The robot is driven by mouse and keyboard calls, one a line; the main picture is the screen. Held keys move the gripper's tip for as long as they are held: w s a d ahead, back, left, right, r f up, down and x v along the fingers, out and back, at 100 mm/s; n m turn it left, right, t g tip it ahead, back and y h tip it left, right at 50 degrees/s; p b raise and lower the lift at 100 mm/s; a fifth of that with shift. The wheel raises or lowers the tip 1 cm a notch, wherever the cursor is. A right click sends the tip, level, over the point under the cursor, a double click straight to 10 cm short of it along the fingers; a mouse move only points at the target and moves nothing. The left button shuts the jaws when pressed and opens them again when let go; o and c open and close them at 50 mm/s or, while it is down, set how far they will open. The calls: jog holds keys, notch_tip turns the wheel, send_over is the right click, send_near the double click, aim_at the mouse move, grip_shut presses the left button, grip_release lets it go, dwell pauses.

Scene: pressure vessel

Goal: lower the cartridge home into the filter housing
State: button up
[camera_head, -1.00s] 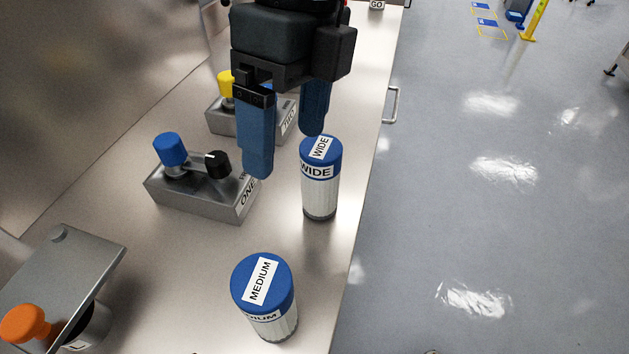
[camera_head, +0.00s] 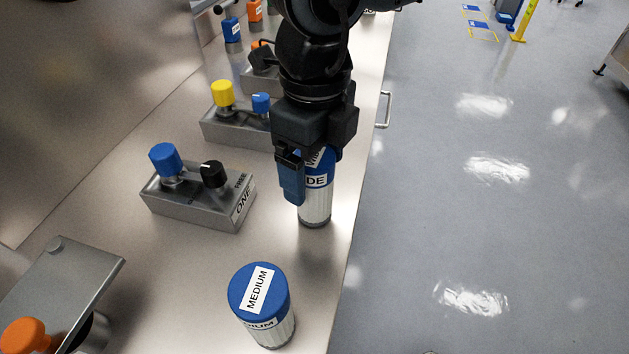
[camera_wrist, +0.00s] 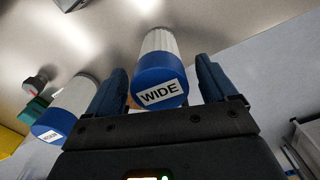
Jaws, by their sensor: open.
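Two cartridges with blue caps and white ribbed bodies stand upright on the bench. The WIDE cartridge (camera_head: 315,207) is at the right edge side, and the MEDIUM cartridge (camera_head: 262,292) is nearer me. My gripper (camera_head: 308,185) is open, pointing down over the WIDE cartridge, with its blue fingers either side of the cap. In the wrist view the WIDE cap (camera_wrist: 158,88) lies between the two fingers, with gaps showing beside it. The MEDIUM cartridge (camera_wrist: 60,118) is left of the left finger there. A dark cylinder, possibly the filter housing (camera_head: 92,335), is partly hidden under a grey plate at lower left.
The grey plate (camera_head: 70,285) carries an orange knob (camera_head: 22,336). A metal block labelled ONE (camera_head: 195,200) with blue and black knobs stands left of my gripper. Another block (camera_head: 232,128) with a yellow knob is behind. The bench's right edge is close to both cartridges.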

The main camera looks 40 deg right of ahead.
jog(key=shift+c, duration=0.4)
jog(key=c, duration=1.1)
jog(key=shift+c, duration=0.2)
